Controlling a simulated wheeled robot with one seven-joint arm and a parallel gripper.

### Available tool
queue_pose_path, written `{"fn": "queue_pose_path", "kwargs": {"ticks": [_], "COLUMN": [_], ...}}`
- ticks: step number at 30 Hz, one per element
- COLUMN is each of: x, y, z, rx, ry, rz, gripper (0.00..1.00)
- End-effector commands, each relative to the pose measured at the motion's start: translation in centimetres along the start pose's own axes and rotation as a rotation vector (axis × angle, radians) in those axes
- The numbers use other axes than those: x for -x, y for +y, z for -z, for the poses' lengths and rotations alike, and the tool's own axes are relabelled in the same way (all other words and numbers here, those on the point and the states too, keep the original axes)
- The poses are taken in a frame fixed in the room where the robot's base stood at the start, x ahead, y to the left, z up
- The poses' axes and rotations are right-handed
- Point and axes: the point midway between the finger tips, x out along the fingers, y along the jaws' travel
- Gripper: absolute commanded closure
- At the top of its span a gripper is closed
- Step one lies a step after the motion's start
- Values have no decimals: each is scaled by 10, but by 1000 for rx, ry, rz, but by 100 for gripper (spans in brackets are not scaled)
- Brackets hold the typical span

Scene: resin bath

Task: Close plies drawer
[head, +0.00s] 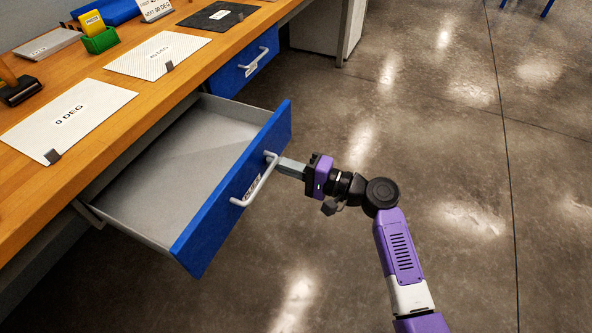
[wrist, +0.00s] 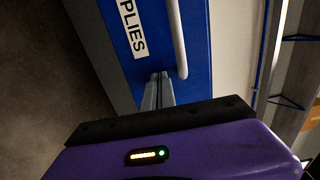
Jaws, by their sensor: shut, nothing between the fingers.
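The plies drawer (head: 232,190) is pulled out from under the wooden bench in the head view. It has a blue front, a grey inside that looks empty, and a white bar handle (head: 256,180). In the wrist view its blue front (wrist: 195,75) carries a label reading PLIES (wrist: 132,27), and the handle (wrist: 177,40) runs beside it. My gripper (head: 283,164) is shut and empty. Its fingertips (wrist: 160,76) are at the drawer front, close beside the handle's far end. I cannot tell if they touch it.
The wooden bench (head: 40,195) holds sheets marked 0 DEG (head: 65,125) and 45 DEG (head: 158,57), a green box (head: 100,40) and a black-based tool (head: 20,91). A second blue drawer (head: 245,65) farther along is shut. The concrete floor on the right is clear.

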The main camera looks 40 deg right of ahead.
Motion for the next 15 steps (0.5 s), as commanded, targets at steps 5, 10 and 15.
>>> {"fn": "queue_pose_path", "kwargs": {"ticks": [5,10,15], "x": [-63,-124,-179], "y": [3,4,5], "z": [-2,-2,-2], "rx": [3,4,3], "ry": [-8,-7,-5], "rz": [3,3,3], "gripper": [100,100,100]}}
